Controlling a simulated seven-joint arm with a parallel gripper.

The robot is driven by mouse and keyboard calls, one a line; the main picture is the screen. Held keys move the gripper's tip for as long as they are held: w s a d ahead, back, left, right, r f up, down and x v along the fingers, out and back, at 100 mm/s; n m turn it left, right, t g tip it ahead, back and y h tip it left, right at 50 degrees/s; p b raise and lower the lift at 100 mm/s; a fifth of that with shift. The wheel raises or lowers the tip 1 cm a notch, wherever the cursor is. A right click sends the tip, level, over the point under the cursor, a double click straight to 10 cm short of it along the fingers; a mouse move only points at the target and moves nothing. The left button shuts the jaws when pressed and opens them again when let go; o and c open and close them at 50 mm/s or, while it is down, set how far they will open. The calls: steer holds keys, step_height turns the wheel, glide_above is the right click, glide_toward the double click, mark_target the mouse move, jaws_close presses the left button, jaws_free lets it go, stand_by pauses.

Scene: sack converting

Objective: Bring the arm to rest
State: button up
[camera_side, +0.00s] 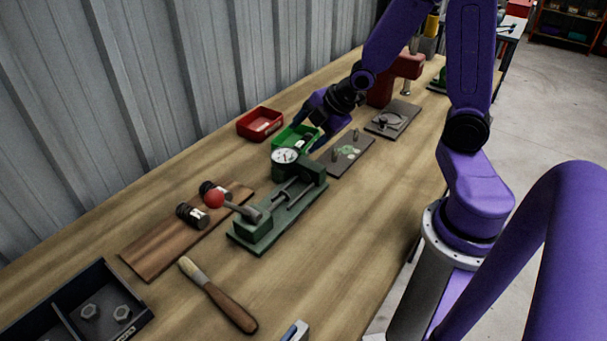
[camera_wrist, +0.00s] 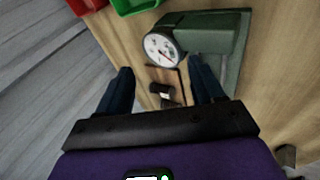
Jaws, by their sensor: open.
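My purple arm reaches over the bench, and my gripper (camera_side: 318,122) hangs above the back of it, near the green bin (camera_side: 296,138) and the dial gauge (camera_side: 285,156). In the wrist view my gripper (camera_wrist: 163,82) has its two dark fingers spread wide with nothing held between them. The gauge dial (camera_wrist: 162,48) and the green fixture (camera_wrist: 222,36) lie beyond the fingertips in that view. A dark cylindrical part (camera_wrist: 163,91) shows in the gap, lower down and apart from the fingers. The exact height of my gripper above the bench is hard to tell.
A red bin (camera_side: 260,124) stands by the corrugated wall. A wooden board (camera_side: 150,252) carries dark cylinders. A brush (camera_side: 222,299) and a black tray (camera_side: 140,312) lie in front. Flat plates (camera_side: 346,155) lie beyond; the bench's right side is fairly clear.

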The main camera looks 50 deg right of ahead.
steer(key=s+a+r+m+g, duration=0.3)
steer(key=s+a+g, duration=0.1)
steer(key=s+a, duration=0.6)
steer(key=s+r+m+g+h, duration=0.1)
steer(key=s+r+g, duration=0.1)
steer(key=s, duration=1)
steer(key=shift+s+d+r+m+g, duration=0.15)
steer(key=shift+s+r+m+g, duration=0.2)
steer(key=shift+r, duration=0.25)
